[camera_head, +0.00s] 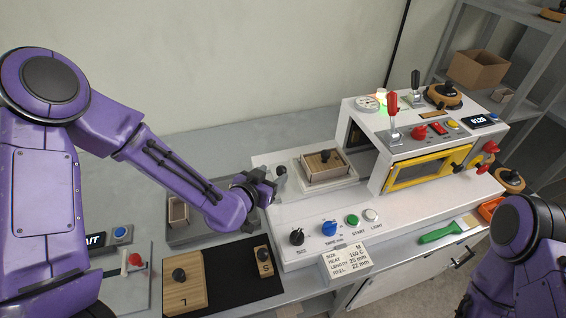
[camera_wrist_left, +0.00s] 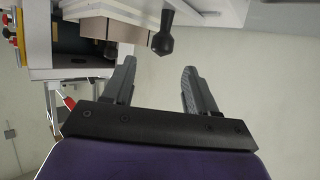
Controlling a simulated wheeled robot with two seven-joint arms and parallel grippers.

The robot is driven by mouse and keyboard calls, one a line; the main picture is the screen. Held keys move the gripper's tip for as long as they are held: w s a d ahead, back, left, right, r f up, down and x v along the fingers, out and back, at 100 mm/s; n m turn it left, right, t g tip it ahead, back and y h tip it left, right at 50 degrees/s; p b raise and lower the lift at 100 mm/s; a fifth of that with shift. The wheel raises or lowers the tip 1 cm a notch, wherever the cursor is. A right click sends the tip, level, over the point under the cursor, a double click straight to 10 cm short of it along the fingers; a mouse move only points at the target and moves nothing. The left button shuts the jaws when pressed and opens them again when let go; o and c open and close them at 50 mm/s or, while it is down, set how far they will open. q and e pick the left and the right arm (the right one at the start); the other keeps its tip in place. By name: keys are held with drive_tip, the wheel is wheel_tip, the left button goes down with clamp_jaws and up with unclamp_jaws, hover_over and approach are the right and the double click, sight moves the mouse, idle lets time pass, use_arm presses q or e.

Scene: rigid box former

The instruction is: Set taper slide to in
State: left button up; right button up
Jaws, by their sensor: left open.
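No part carries a readable "taper slide" label. A black-knobbed handle (camera_head: 281,170) stands at the left end of the white machine. My left gripper (camera_head: 266,184) is beside it, open and empty. In the left wrist view a black knob (camera_wrist_left: 162,42) lies just beyond the open fingertips (camera_wrist_left: 158,70), apart from them and roughly centred between them. At the lower left, a red knob (camera_head: 134,260) sits on a pale panel, near a display (camera_head: 95,240) of which only "UT" is readable; my left arm hides the rest. My right gripper is outside the picture.
A wooden block (camera_head: 325,162) with a black knob sits in a tray on the machine. Dials and buttons line its front above a size card (camera_head: 345,262). Knobbed wooden pieces (camera_head: 184,290) lie on a black mat. A green-handled brush (camera_head: 440,234) lies at right.

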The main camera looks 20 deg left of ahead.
sight(280, 169)
use_arm(q)
drive_tip(key=p+x, duration=0.1)
drive_tip(key=x, duration=0.6)
drive_tip(key=shift+w+f, duration=0.1)
drive_tip(key=shift+f, duration=0.1)
drive_tip(key=shift+s+r, duration=0.2)
drive_tip(key=shift+s, duration=0.1)
drive_tip(key=shift+c, duration=0.9)
clamp_jaws()
